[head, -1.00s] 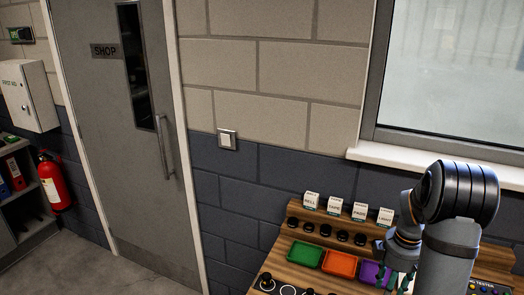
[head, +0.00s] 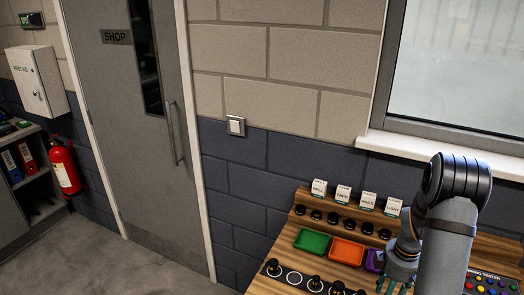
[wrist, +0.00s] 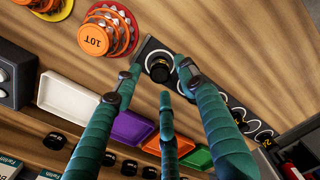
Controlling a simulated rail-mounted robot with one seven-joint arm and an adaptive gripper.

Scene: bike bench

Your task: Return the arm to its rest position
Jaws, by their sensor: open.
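My gripper (head: 398,282) has green fingers and hangs low over the wooden bench (head: 480,247) at the lower right of the head view. It covers part of the purple tray (head: 373,260). In the wrist view my gripper (wrist: 158,72) has its fingers spread and holds nothing. A black round piece (wrist: 159,67) in a white ring on the dark strip shows between the fingertips. I cannot tell how far below them it is. My arm is bent, its elbow raised in front of the bench.
Green (head: 311,241) and orange (head: 347,251) trays sit beside the purple one. Small labelled boxes (head: 343,194) and black knobs (head: 334,218) stand behind. A white tray (wrist: 66,97) and stacked orange discs (wrist: 103,33) lie near my fingers. A button panel (head: 488,283) is at right.

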